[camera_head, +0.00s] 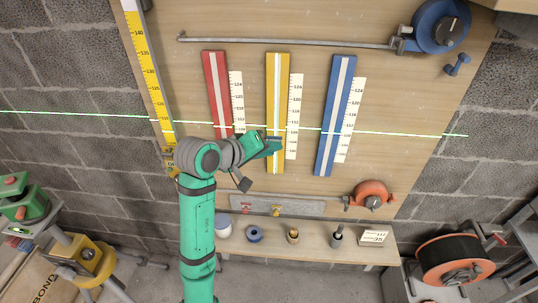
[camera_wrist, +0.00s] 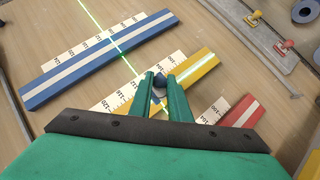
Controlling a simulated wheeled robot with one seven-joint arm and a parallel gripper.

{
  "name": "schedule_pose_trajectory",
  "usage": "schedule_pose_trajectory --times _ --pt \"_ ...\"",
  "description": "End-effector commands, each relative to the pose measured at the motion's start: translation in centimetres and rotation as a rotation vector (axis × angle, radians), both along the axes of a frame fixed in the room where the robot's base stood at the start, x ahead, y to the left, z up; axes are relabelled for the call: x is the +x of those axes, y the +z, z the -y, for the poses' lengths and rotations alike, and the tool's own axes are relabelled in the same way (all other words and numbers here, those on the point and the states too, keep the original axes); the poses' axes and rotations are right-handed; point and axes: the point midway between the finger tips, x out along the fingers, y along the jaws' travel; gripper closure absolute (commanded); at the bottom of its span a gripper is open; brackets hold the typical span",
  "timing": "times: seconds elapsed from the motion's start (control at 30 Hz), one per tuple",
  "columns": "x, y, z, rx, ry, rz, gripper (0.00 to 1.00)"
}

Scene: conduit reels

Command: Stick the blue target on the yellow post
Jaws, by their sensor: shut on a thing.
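The yellow post (camera_head: 278,90) is a yellow strip with a pale centre line, upright on the wooden board between the red post (camera_head: 216,85) and the blue post (camera_head: 336,110). My gripper (camera_head: 274,146) is in front of the yellow post's lower part. In the wrist view my gripper (camera_wrist: 163,84) is shut on the blue target (camera_wrist: 159,82), a small dark blue piece mostly hidden by the fingers. The yellow post (camera_wrist: 196,73) lies just behind the fingertips. I cannot tell whether the target touches it.
A green laser line (camera_head: 400,133) crosses the board and posts. White scales stand beside the posts. A grey strip (camera_head: 320,207) below carries a red target (camera_head: 246,207) and a yellow target (camera_head: 277,210). A shelf with small items and an orange reel (camera_head: 371,194) are lower.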

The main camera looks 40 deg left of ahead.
Motion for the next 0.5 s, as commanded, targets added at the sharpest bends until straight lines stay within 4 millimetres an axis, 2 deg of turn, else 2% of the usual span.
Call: schedule_pose_trajectory --times 0.5 --pt "3.5 0.0 -2.1 0.000 -0.001 -0.001 1.00"
